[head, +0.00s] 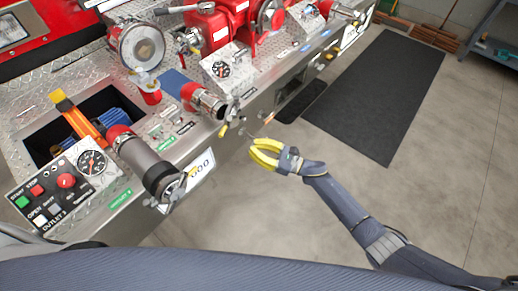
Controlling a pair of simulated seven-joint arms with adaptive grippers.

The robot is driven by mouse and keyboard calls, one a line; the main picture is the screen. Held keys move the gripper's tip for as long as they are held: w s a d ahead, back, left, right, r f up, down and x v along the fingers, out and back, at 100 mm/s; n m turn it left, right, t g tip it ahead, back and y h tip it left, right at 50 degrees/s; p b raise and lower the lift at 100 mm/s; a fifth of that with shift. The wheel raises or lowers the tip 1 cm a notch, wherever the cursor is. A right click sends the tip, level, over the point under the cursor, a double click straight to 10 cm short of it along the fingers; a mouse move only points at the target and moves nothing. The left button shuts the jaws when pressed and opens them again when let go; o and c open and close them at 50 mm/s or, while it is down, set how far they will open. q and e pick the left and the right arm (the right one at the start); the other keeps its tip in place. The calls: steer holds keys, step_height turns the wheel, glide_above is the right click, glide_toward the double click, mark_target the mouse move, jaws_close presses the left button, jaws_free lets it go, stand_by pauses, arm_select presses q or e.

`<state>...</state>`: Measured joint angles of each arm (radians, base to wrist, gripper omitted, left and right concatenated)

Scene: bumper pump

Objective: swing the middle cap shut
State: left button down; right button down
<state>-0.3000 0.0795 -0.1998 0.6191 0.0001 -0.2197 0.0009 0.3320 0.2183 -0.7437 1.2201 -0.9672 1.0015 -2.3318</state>
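My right gripper (254,151), with yellow fingers, is in front of the bumper, to the right of and below the middle outlet in the head view. Its fingers are apart, with nothing seen between them. The middle outlet (200,96) is a silver and red coupling on the bumper deck. The middle cap (230,109) is at its front end, seen nearly edge-on; its exact angle is hard to tell. A small gap shows between the gripper and the cap. My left gripper is not in view.
A hose outlet with its own cap (168,188) is at the left, beside a control panel (65,185). A red pump (207,28) is behind. Another outlet (345,11) is at the upper right. Open floor and a black mat (385,90) lie right of the bumper.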

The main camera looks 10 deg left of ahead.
steer(key=x, duration=0.9)
steer(key=shift+a, duration=0.3)
steer(key=shift+r, duration=0.1)
